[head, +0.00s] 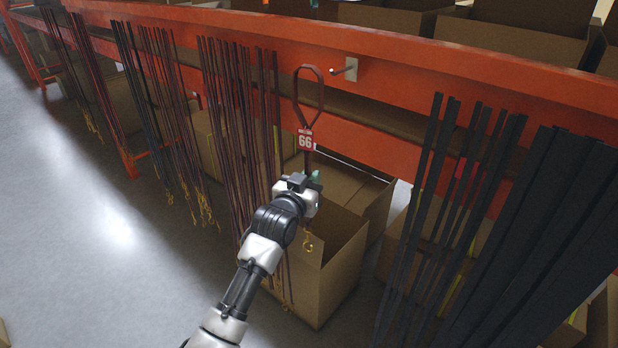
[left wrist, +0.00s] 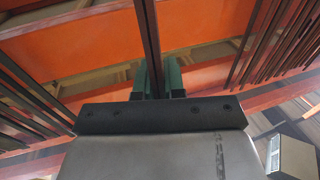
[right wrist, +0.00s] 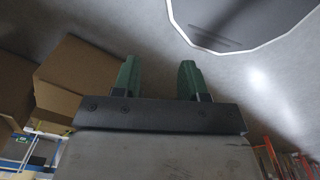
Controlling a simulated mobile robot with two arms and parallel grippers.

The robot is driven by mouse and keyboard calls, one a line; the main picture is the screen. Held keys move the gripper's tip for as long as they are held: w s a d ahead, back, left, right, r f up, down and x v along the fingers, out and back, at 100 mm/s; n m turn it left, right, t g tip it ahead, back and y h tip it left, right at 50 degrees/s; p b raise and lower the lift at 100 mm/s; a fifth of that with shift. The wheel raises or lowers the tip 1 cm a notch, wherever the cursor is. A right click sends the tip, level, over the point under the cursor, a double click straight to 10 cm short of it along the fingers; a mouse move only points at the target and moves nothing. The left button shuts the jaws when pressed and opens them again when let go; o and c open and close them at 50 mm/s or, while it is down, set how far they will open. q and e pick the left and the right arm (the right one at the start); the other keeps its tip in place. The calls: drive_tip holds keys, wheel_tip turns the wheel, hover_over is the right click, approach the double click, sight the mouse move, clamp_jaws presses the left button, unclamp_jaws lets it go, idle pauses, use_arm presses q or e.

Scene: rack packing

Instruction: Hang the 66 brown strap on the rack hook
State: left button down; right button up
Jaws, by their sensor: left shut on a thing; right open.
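The brown strap with the red 66 tag (head: 306,140) is held upright in the head view, its open loop (head: 309,88) at the top. My left gripper (head: 312,180) is shut on the strap below the tag, and the strap also shows between its green fingers in the left wrist view (left wrist: 149,50). A brass clip (head: 308,243) hangs below the gripper. The bare rack hook (head: 342,71) sticks out of a plate on the orange beam, just right of the loop. The loop appears apart from the hook. My right gripper (right wrist: 158,80) is open and empty in the right wrist view.
Several dark brown straps (head: 235,110) hang close on the left of the hook, and black straps (head: 440,190) hang on the right. The orange rack beam (head: 430,75) runs behind. Open cardboard boxes (head: 335,275) stand below; grey floor (head: 110,240) is clear at left.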

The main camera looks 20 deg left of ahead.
use_arm(q)
drive_tip(key=w+d+f+b, duration=0.2)
drive_tip(key=w+d+b, duration=0.1)
drive_tip(key=w+b, duration=0.5)
drive_tip(key=shift+w+d+f, duration=0.15)
drive_tip(key=shift+w+d, duration=0.2)
drive_tip(key=shift+w, duration=0.4)
use_arm(e)
wheel_tip(320, 180, down, 8)
drive_tip(key=shift+a, duration=0.15)
drive_tip(key=shift+f, duration=0.15)
drive_tip(key=shift+a, duration=0.15)
use_arm(q)
drive_tip(key=c, duration=1.1)
unclamp_jaws()
drive_tip(key=shift+f, duration=0.1)
drive_tip(key=shift+s, duration=0.1)
